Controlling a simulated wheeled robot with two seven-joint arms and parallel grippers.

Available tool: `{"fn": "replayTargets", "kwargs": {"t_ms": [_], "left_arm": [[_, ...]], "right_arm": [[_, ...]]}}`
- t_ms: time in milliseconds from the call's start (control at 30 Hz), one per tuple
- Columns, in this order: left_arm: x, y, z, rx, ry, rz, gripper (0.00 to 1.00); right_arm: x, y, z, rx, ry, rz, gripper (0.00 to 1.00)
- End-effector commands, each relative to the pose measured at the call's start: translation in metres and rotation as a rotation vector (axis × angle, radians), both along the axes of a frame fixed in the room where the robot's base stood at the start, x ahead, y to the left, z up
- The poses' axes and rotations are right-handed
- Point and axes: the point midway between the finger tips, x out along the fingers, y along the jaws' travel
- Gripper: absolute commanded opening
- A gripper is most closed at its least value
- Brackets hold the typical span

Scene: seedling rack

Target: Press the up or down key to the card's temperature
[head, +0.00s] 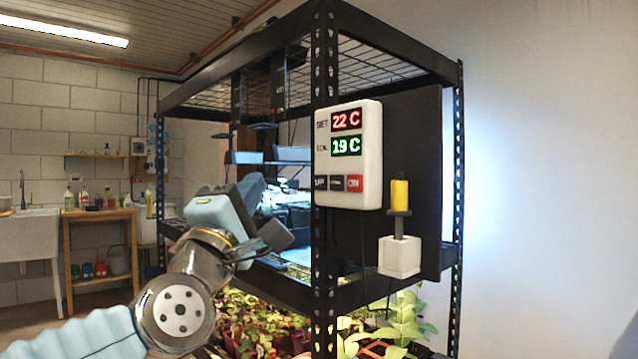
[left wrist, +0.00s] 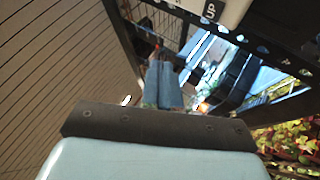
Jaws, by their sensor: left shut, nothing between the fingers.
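The white controller box (head: 372,155) hangs on the rack's front post in the head view. Its SET display (head: 346,121) reads 22 C in red, and its soil display (head: 346,145) reads 19 C in green. Below are two dark keys (head: 337,183) and a red key (head: 353,183), their labels hard to read. In the left wrist view a dark key marked UP (left wrist: 209,10) shows at the top edge. My left gripper (head: 258,186) is shut and empty, left of the box and apart from it; its fingers also show in the wrist view (left wrist: 163,84). I see no card.
The black metal rack (head: 325,250) holds trays and leafy seedlings (head: 260,320). A wooden side table (head: 100,215) and a sink (head: 28,240) are at the far left.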

Motion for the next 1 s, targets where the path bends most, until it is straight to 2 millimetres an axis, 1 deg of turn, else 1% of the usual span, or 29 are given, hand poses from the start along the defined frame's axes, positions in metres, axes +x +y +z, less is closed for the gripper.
{"fn": "replayTargets", "kwargs": {"t_ms": [167, 500, 700, 1000], "left_arm": [[0.008, -0.011, 0.003, 0.002, 0.002, -0.001, 0.0], [0.035, -0.05, 0.004, 0.002, 0.003, -0.003, 0.0], [0.047, -0.065, 0.0, 0.0, 0.002, -0.002, 0.0], [0.052, -0.071, 0.0, 0.001, 0.001, 0.0, 0.0]], "right_arm": [[-0.001, 0.003, 0.01, 0.003, 0.002, 0.004, 0.43], [-0.003, 0.007, 0.042, 0.012, 0.005, 0.014, 0.43], [-0.003, 0.007, 0.043, 0.012, 0.006, 0.015, 0.43], [-0.003, 0.007, 0.043, 0.012, 0.005, 0.016, 0.43]]}}
